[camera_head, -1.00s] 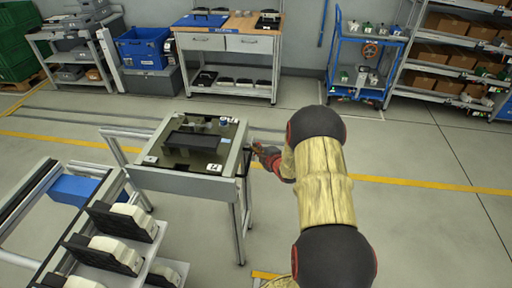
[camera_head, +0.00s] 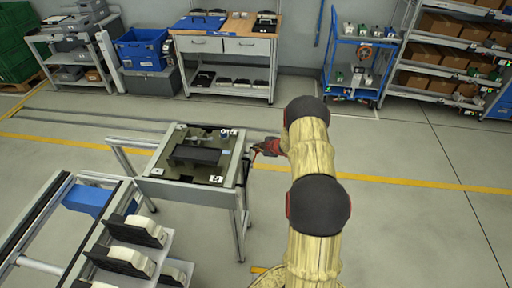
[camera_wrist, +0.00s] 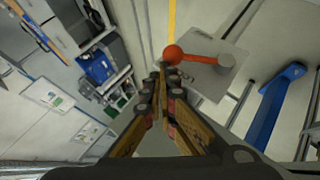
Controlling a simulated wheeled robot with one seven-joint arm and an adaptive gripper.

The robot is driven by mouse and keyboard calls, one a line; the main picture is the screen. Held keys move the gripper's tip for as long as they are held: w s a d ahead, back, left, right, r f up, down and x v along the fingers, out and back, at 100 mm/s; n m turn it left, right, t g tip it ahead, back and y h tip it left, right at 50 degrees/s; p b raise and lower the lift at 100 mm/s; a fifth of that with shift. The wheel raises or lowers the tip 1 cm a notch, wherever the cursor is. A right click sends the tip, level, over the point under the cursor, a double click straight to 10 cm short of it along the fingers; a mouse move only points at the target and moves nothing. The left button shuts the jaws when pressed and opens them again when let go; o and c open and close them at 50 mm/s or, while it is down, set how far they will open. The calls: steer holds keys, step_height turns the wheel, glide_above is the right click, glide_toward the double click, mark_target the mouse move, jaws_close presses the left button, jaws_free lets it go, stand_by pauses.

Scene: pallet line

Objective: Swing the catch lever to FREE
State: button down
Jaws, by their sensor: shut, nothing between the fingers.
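The catch lever (camera_wrist: 196,59) is an orange-red bar with a round red knob at one end and a grey round pivot at the other. It lies across a light grey plate (camera_wrist: 212,80) in the wrist view. My gripper (camera_wrist: 161,72) is shut and empty, its fingertips at the knob end of the lever; whether they touch the knob I cannot tell. In the head view my gripper (camera_head: 257,150) is at the right side of the fixture table (camera_head: 190,187). The lever is too small to make out there, and no FREE marking is readable.
A dark block (camera_head: 195,155) lies on the fixture table. A rack of black and white parts (camera_head: 135,230) stands in front of it at lower left. A workbench (camera_head: 224,44), a blue cart (camera_head: 355,65) and shelves stand along the back. The floor to the right is clear.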

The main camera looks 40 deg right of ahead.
steer(key=shift+w+d+f, duration=0.8)
steer(key=shift+w+d, duration=0.05)
steer(key=shift+d, duration=0.1)
steer(key=shift+r, duration=0.15)
stand_by(0.6)
